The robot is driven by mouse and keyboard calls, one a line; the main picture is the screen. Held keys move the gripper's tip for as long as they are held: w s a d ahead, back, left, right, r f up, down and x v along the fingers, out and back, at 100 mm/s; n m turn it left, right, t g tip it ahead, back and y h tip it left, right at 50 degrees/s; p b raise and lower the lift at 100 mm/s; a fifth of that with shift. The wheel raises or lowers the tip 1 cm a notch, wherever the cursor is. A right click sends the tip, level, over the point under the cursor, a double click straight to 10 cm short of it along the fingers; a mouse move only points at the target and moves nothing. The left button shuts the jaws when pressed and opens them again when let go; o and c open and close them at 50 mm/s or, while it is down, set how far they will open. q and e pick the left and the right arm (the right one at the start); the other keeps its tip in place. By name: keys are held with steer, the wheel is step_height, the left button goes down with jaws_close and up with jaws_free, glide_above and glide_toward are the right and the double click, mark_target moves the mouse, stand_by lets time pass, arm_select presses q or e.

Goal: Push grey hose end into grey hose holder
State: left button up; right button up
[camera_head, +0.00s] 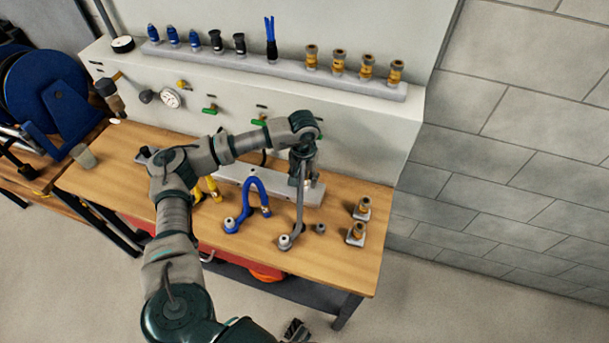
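A grey hose (299,212) rises from a round light fitting (285,241) at the table's front up to my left gripper (303,180). My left gripper points down and appears closed around the hose's upper end, which it mostly hides. A small grey round piece (320,228) stands on the table just right of the hose's base, apart from it; I cannot tell whether it is the grey hose holder. A long pale grey block (232,173) lies behind the hoses, its right part partly behind the gripper. Part of what looks like my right gripper (297,331) shows at the bottom edge.
A blue hose (251,182) arches left of the grey one, and a yellow hose (213,188) is partly behind my arm. Two brass fittings (362,209) (356,234) stand at right. A rear shelf (330,79) holds several connectors. The table's front right (345,268) is clear.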

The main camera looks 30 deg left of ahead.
arm_select(q)
steer(key=shift+d, duration=0.1)
arm_select(e)
steer(key=shift+f, duration=0.1)
stand_by(0.3)
arm_select(q)
steer(key=shift+c, duration=0.2)
jaws_close()
steer(key=shift+w+r, duration=0.1)
steer(key=shift+r, duration=0.55)
steer(key=shift+r+p, duration=1.6)
steer(key=shift+r, duration=0.8)
arm_select(e)
steer(key=shift+w+r, duration=0.2)
steer(key=shift+r, duration=0.7)
steer(key=shift+w+r, duration=0.2)
steer(key=shift+r, duration=0.7)
